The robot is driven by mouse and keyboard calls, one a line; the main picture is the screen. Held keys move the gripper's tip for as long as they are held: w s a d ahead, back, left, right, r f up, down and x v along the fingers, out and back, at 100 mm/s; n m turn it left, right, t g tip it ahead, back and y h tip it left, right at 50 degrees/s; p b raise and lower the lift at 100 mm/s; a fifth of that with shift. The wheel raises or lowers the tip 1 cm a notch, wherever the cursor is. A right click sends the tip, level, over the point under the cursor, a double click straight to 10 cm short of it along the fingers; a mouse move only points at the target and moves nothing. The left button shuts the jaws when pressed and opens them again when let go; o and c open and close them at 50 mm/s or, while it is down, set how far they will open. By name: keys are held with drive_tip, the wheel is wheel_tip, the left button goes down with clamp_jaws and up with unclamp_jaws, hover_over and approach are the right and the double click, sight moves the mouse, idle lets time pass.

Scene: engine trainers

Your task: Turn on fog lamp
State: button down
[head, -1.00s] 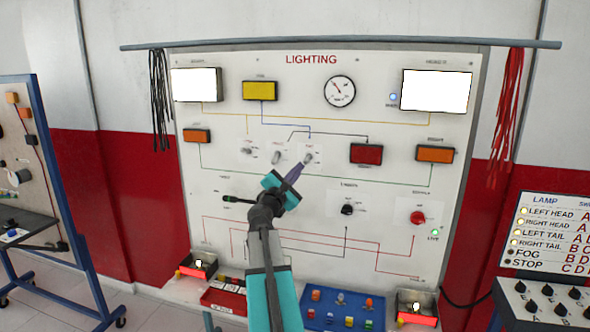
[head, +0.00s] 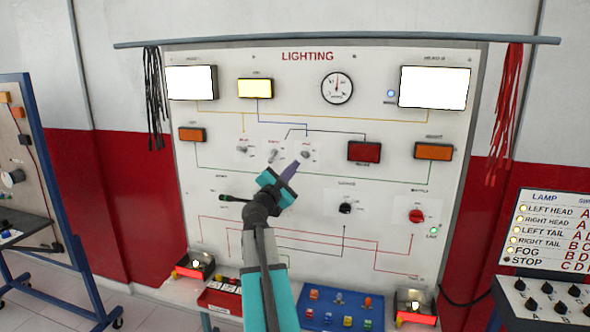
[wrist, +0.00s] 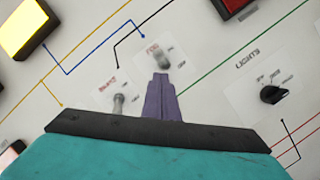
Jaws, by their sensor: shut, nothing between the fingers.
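The yellow fog lamp (head: 255,88) is brightly lit at the upper left of the lighting board; it also glows in the wrist view (wrist: 22,27). The fog toggle switch (head: 306,154) is at the board's middle, and its label "FOG" reads in the wrist view (wrist: 163,58). My gripper (head: 295,164) is shut and empty. Its purple fingertips (wrist: 161,78) point at the board just below the fog switch. I cannot tell whether they touch the lever.
Another toggle switch (wrist: 119,104) is close to the left of my fingers. A black rotary knob (head: 345,208) and a red knob (head: 416,216) are lower right. On the side panel, the light by "FOG" (head: 514,250) is lit. A blue tray (head: 310,324) stands below.

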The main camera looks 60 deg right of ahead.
drive_tip(key=a+r+b, duration=0.1)
drive_tip(key=a+b, duration=0.2)
drive_tip(key=a, duration=0.7)
drive_tip(key=shift+a+r+b, duration=0.15)
drive_tip(key=shift+a+b, duration=0.15)
drive_tip(key=shift+b, duration=0.1)
drive_tip(key=shift+w, duration=0.1)
drive_tip(key=shift+w, duration=0.1)
